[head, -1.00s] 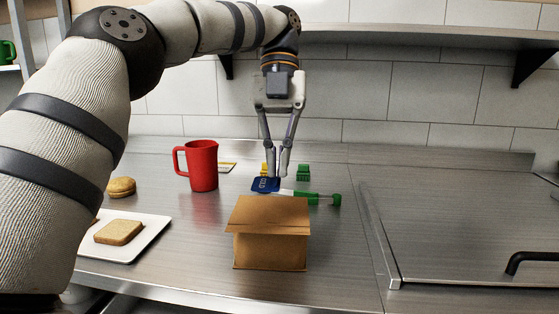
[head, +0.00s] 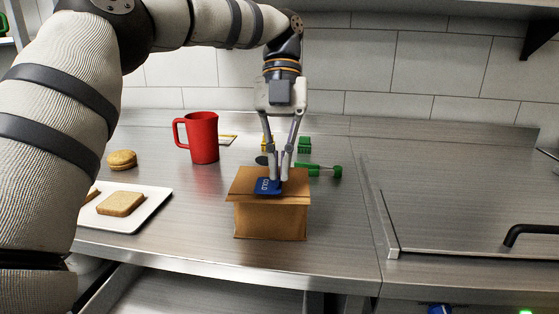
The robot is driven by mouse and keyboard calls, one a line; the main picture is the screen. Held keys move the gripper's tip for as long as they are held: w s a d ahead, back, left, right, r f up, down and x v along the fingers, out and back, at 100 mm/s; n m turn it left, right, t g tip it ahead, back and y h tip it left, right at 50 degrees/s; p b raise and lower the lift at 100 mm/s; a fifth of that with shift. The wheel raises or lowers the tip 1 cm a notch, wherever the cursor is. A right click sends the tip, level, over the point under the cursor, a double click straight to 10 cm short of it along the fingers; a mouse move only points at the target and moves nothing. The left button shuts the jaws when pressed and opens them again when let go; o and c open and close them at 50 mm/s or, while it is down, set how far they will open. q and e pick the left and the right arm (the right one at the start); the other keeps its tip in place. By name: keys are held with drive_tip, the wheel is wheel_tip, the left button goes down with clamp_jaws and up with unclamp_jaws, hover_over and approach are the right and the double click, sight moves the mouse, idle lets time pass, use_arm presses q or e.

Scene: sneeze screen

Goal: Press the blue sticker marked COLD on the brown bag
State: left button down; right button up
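The brown bag (head: 270,221) stands upright on the steel counter, with a flat, slightly overhanging top. The blue sticker (head: 266,187) with white lettering that reads COLD is at the left middle of the bag's top. My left gripper (head: 278,179) points down over the bag, its fingertips close together on the sticker's far right edge. The sticker looks flat against or just above the top; I cannot tell if it touches. My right gripper is not in view.
A red mug (head: 203,138) stands behind left. A white tray (head: 152,208) with bread and a round bun (head: 122,159) are at the left. A green-handled tool (head: 325,171) and small green and yellow blocks lie behind the bag. The counter right of the bag is clear.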

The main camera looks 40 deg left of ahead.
use_arm(q)
drive_tip(key=shift+f, duration=0.6)
idle(0.3)
drive_tip(key=c, duration=1.7)
unclamp_jaws()
drive_tip(key=shift+r, duration=0.1)
